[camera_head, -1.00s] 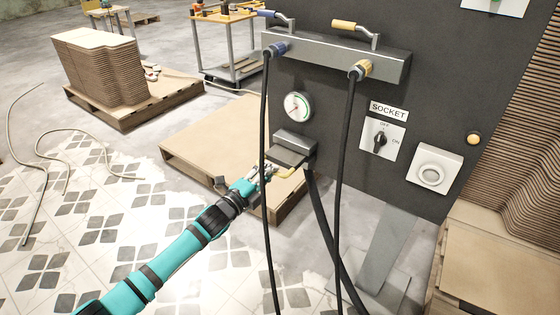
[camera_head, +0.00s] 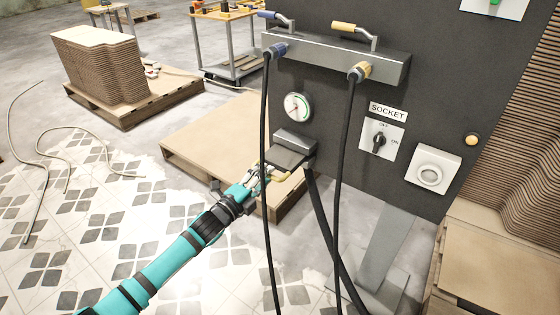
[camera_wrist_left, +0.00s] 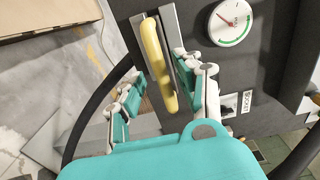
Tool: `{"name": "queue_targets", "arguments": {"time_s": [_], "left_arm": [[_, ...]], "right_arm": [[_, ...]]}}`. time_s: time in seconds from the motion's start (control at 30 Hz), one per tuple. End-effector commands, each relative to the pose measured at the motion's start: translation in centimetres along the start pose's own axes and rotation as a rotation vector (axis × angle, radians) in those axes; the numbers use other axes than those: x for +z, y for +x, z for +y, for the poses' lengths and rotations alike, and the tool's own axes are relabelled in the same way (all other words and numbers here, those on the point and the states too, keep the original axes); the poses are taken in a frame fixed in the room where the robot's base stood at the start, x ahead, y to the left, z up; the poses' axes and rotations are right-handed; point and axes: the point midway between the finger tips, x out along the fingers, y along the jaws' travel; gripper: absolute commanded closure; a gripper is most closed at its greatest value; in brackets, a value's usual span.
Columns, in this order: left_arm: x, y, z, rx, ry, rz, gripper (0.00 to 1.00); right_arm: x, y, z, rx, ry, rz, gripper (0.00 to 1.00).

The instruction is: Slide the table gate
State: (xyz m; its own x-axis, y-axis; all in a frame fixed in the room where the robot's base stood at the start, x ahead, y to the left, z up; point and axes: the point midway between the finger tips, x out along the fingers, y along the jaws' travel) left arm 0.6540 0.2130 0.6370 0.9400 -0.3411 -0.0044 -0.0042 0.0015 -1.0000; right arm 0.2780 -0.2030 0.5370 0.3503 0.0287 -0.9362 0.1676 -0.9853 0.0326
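The table gate is a small grey metal fixture (camera_head: 296,139) low on the dark panel, with a flat dark plate (camera_head: 285,157) jutting out from it. Its yellow handle (camera_wrist_left: 158,65) shows clearly in the left wrist view. My left gripper (camera_head: 262,172) is at the outer end of the plate. In the left wrist view my left gripper (camera_wrist_left: 160,86) is open, with one finger on each side of the handle. The right finger is close to the handle; a wider gap shows on the left. My right gripper is out of view.
Two black cables (camera_head: 265,190) (camera_head: 345,170) hang in front of the panel near my left arm. A pressure gauge (camera_head: 297,107) and a socket switch (camera_head: 380,140) are on the panel. A wooden pallet (camera_head: 213,140) lies behind the gripper.

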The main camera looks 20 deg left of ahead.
Motion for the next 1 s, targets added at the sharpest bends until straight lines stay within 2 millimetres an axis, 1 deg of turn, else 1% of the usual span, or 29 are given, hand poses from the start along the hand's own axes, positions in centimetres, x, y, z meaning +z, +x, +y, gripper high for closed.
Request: {"name": "queue_targets", "arguments": {"time_s": [0.23,0.4,0.43,0.63,0.7,0.87,1.0], "left_arm": [[0.0,0.1,-0.2,-0.003,0.000,0.000,0.63],[0.0,0.0,-0.2,-0.004,-0.001,0.000,0.63],[0.0,-0.5,-0.3,-0.001,-0.001,0.000,0.63],[0.0,-2.5,-0.4,-0.002,-0.001,0.000,0.63],[0.0,-3.2,-0.3,-0.002,-0.002,0.000,0.63],[0.0,-4.9,-0.4,-0.002,-0.002,0.000,0.63],[0.0,-5.6,-0.3,-0.003,-0.001,0.000,0.63]], "right_arm": [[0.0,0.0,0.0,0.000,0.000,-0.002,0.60],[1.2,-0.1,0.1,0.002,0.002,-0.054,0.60],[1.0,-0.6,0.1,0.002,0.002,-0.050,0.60],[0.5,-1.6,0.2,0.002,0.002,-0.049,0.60],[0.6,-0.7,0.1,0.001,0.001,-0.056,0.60],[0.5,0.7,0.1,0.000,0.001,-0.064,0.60],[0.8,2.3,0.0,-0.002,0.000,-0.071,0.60]]}}
